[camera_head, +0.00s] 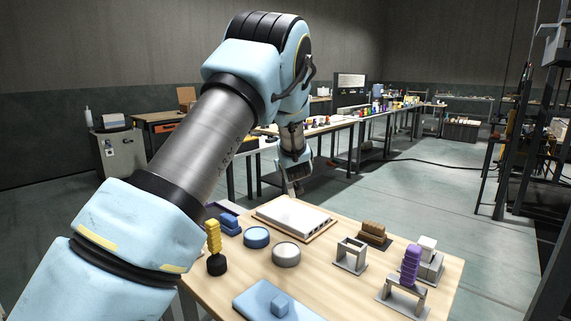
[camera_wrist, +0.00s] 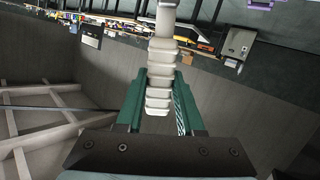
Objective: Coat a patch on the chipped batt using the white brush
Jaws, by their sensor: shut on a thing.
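My gripper (camera_head: 296,187) hangs at the far side of the wooden table, above and behind a pale slab. In the wrist view its green fingers (camera_wrist: 160,100) are shut on the ribbed white handle of the white brush (camera_wrist: 160,78). The brush's far end runs out of the top of that view, so its bristles are hidden. The brush cannot be made out in the head view. The pale slab, which looks like the batt (camera_head: 292,215), lies flat on a wooden board, with dark notches along its front edge. I cannot make out a coated patch.
A yellow-handled tool (camera_head: 213,237) stands in a black base. A blue round pot (camera_head: 256,238) and a white one (camera_head: 286,254) stand before the slab. A purple-handled tool (camera_head: 411,262) stands at a grey stand, near an empty grey stand (camera_head: 351,254). A blue slab (camera_head: 262,301) lies in front.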

